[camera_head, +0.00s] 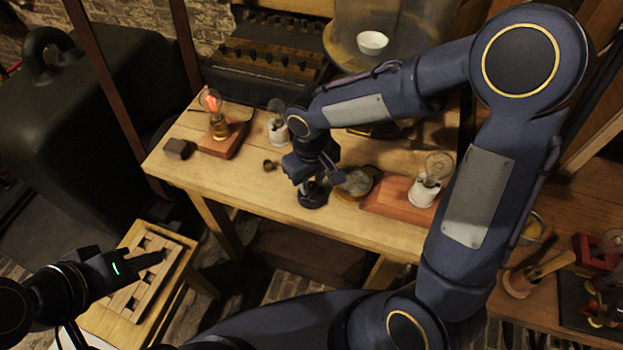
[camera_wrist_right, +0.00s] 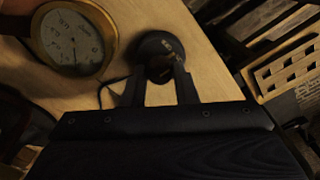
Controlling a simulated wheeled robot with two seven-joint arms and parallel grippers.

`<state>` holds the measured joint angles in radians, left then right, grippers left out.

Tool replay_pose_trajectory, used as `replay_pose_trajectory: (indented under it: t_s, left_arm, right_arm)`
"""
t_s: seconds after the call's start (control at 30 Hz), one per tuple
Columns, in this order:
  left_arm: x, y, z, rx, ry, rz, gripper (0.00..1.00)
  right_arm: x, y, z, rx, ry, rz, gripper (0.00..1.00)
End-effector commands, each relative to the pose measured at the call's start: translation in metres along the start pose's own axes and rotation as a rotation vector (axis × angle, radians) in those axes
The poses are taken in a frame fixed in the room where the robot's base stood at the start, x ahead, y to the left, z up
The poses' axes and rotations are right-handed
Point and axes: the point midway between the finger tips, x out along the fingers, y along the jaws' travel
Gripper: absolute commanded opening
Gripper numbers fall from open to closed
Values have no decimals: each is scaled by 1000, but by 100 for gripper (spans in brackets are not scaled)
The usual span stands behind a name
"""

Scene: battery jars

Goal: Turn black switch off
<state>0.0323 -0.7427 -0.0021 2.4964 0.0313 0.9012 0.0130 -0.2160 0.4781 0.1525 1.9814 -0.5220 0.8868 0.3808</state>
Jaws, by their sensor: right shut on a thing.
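The black switch (camera_head: 313,198) is a small round black piece on the wooden table (camera_head: 258,185), near its front edge. It also shows in the right wrist view (camera_wrist_right: 159,47), with a dark cable running off to the left. My right gripper (camera_head: 308,182) points down at the switch. In the right wrist view its fingers (camera_wrist_right: 157,80) are on both sides of the switch's near part and shut on it. The lever's exact position is hidden. My left gripper (camera_head: 152,259) is at the lower left, away from the switch; its finger gap cannot be made out.
A bulb (camera_head: 210,101) glows orange on a wooden base (camera_head: 222,141). A brass dial gauge (camera_head: 355,182) lies right of the switch, beside an unlit bulb (camera_head: 437,165) on a reddish base (camera_head: 388,197). A slotted wooden rack (camera_head: 150,277) stands by my left gripper.

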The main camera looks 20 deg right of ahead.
Motion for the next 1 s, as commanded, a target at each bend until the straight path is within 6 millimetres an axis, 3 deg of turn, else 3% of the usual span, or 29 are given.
replay_pose_trajectory:
  t_s: [0.6,1.0]
  left_arm:
    - [-6,3,-3,0,0,0,36]
    - [-10,5,-5,0,0,0,36]
  right_arm:
    - [-2,0,-1,-571,2,0,3]
    - [-1,0,-1,-807,3,1,3]
